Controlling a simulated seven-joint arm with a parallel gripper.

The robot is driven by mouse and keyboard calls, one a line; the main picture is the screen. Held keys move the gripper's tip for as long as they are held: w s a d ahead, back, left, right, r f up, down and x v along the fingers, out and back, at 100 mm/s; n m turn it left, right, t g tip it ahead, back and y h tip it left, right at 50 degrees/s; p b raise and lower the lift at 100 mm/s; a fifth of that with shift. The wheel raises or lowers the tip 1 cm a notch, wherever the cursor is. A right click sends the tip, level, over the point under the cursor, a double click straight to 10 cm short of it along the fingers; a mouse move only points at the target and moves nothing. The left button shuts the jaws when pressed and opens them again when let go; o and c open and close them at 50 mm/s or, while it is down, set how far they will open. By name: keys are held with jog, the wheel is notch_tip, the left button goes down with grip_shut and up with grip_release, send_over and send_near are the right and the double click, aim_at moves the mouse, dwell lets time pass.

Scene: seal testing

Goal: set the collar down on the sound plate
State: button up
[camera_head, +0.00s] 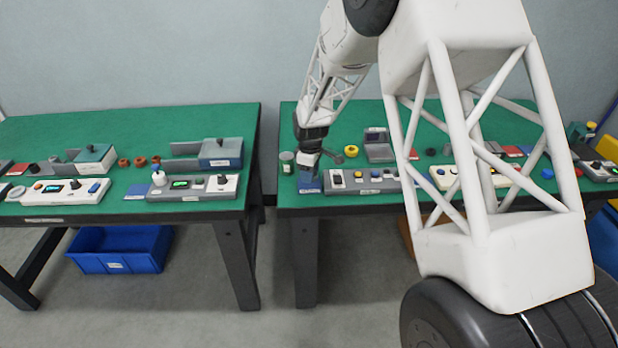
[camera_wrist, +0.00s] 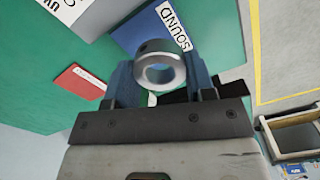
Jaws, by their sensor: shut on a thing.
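The collar (camera_wrist: 160,66) is a silver-grey metal ring with a dark hole in its side, held between the blue fingers of my gripper (camera_head: 308,165) in the wrist view. My gripper is shut on it. The sound plate (camera_wrist: 143,32) is a blue plate with a white SOUND label, partly hidden behind the collar and fingers. In the head view the sound plate (camera_head: 309,186) lies at the left front of the right table, just below my gripper. The collar is not clear in the head view, and I cannot tell its height above the plate.
A red labelled plate (camera_wrist: 80,81) lies left of the collar in the wrist view.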

jog(key=shift+w+a, duration=0.15)
jog(key=shift+w, duration=0.6)
jog(key=shift+f, duration=0.1)
jog(key=shift+f, duration=1.7)
jog(key=shift+f, duration=0.1)
jog(key=o, duration=1)
jog(key=shift+o, duration=0.2)
notch_tip(320, 180, up, 12)
jog(key=shift+r, duration=0.15)
